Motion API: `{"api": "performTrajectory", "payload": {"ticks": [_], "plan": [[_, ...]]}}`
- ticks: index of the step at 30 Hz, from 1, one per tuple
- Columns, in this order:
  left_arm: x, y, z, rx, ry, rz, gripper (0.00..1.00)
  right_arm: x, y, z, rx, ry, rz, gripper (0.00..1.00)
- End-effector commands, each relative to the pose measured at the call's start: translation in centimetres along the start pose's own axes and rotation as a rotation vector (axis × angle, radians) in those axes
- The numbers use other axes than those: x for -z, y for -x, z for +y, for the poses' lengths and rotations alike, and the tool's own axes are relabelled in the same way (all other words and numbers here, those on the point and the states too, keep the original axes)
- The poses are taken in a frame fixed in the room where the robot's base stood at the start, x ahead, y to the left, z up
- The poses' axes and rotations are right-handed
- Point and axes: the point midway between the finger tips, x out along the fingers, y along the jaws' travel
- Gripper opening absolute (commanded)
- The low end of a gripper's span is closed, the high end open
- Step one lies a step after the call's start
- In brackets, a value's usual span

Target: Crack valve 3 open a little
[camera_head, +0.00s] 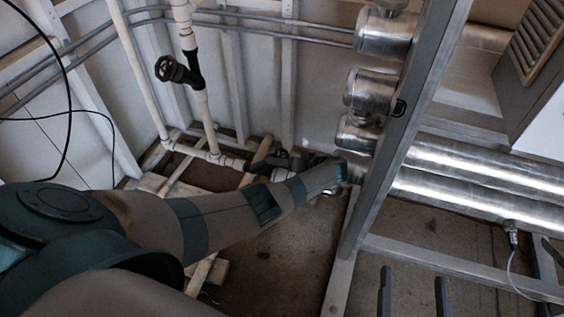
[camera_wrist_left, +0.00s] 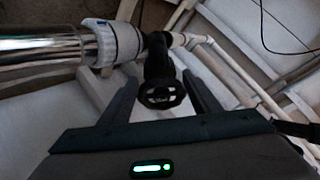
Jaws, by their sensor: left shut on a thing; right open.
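In the left wrist view a black valve with a round, spoked handwheel (camera_wrist_left: 160,96) sits on a pipe. My left gripper (camera_wrist_left: 161,79) has one finger on each side of this handwheel and is shut on it. No number shows on the valve, so I cannot tell which one it is. In the head view my left arm reaches to the low pipes at the centre, and its wrist hides most of the gripper and the valve. Another black valve (camera_head: 171,69) is on the upright white pipe at upper left. My right gripper (camera_head: 413,288) is open and empty at the bottom.
Shiny metal pipes (camera_head: 480,190) run across the right side, behind a grey upright frame post (camera_head: 405,125). Metal cylinders (camera_head: 374,90) stand left of the post. Black cables (camera_head: 68,110) hang at the left. Bare floor (camera_head: 285,265) shows below my left arm.

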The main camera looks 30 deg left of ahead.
Motion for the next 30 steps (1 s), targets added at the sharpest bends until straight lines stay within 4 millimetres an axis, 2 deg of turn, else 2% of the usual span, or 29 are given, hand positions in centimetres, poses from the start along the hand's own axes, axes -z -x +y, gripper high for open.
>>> {"api": "performTrajectory", "payload": {"ticks": [1,2,4,19,30], "plan": [[0.8,0.2,0.1,-0.007,0.007,0.012,0.34,0.0,0.0,0.0,0.0,0.0,0.0,0.77],[0.8,0.3,0.1,-0.007,0.007,0.012,0.59,0.0,0.0,0.0,0.0,0.0,0.0,0.77],[0.8,0.2,0.1,-0.006,0.006,0.011,0.75,0.0,0.0,0.0,0.0,0.0,-0.001,0.77],[0.3,0.1,-0.1,-0.011,-0.021,0.003,0.75,0.5,0.0,-0.1,0.0,0.0,-0.001,0.77],[0.6,0.2,-0.8,-0.081,-0.2,0.003,0.75,3.9,-0.1,-0.4,0.0,0.0,-0.001,0.77]]}}
